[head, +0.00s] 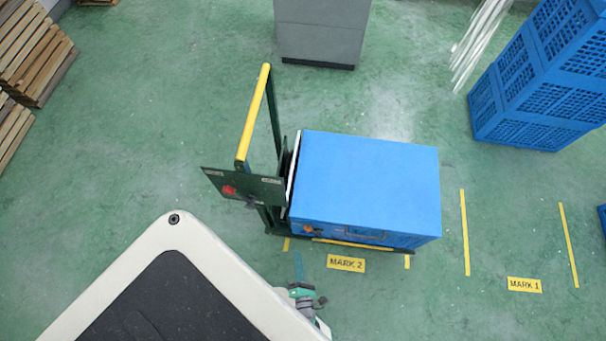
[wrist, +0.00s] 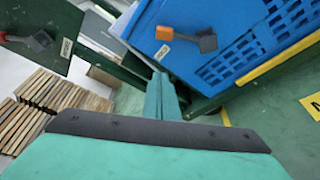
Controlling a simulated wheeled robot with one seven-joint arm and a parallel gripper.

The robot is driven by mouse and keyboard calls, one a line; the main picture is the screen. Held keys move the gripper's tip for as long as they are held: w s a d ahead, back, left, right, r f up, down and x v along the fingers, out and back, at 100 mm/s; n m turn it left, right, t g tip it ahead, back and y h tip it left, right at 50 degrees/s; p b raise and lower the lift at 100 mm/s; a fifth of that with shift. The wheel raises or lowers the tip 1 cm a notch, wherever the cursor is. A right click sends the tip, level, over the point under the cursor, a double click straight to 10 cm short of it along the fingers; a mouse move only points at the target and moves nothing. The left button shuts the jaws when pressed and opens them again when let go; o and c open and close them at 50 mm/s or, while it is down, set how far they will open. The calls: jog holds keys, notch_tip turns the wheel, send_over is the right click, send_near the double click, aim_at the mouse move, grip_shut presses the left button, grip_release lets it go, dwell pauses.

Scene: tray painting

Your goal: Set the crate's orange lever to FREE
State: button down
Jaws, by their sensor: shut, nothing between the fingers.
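The blue crate (head: 365,185) sits on a dark green trolley. Its orange lever (head: 308,229) is low on the front side, near the left corner. In the wrist view the orange lever (wrist: 164,33) has an orange end at left and a dark grey part at right. A small white label (wrist: 161,52) lies just below its orange end; its wording is too small to read. My gripper (head: 298,258) is in front of the crate's lower left corner. Its teal fingers (wrist: 163,92) are shut and empty, below the lever and apart from it.
A green panel (head: 258,188) with a red-ended lever (head: 229,190) stands left of the crate, by the yellow trolley handle (head: 253,115). A yellow MARK 2 label (head: 346,263) is on the floor in front. Stacked blue crates (head: 540,75) stand at upper right.

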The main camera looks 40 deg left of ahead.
aim_at(312, 231)
jog(key=shift+w+a, duration=0.1)
jog(key=w+a, duration=0.4)
jog(key=w, duration=0.4)
jog(key=shift+r, duration=0.2)
dwell(0.6)
jog(key=shift+w, duration=0.15)
